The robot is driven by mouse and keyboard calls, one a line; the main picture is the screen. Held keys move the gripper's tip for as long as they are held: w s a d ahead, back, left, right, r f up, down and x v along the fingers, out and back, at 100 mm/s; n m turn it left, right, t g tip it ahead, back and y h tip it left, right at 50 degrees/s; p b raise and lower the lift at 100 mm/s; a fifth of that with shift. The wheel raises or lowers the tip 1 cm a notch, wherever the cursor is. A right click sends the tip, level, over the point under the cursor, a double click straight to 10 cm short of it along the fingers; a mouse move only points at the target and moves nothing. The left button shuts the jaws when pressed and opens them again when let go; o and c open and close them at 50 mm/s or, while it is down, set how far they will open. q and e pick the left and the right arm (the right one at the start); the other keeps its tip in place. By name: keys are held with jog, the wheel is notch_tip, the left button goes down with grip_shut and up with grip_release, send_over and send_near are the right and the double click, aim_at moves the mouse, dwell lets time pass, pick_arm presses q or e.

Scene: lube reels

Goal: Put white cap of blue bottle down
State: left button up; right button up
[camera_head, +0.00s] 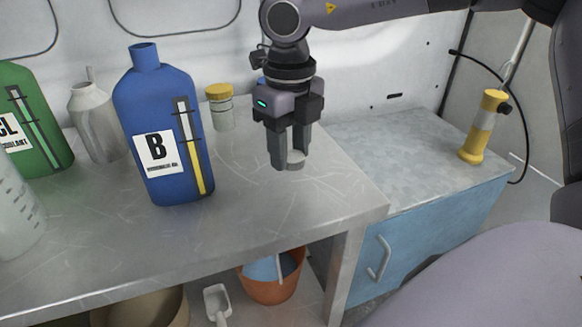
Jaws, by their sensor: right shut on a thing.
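The blue bottle (160,125) stands upright on the metal bench with a white label "B"; its neck is open and bare. My right gripper (290,160) points down above the bench, to the right of the bottle and apart from it. It is shut on the white cap (295,158), a small pale disc between its fingertips. The cap is close to the bench top; I cannot tell whether it touches. My left gripper is not in view.
A jar with a yellow lid (220,106), a grey can (95,122) and a green bottle (35,120) stand on the bench (290,205). A translucent jug (18,210) is at the left edge. A yellow cylinder (484,127) stands on the blue cabinet. The bench's front right is clear.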

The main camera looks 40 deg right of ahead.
aim_at(291, 182)
jog(key=shift+f, duration=1.95)
jog(key=shift+s+f+b, duration=0.1)
jog(key=shift+f+b, duration=0.3)
jog(key=shift+b, duration=0.3)
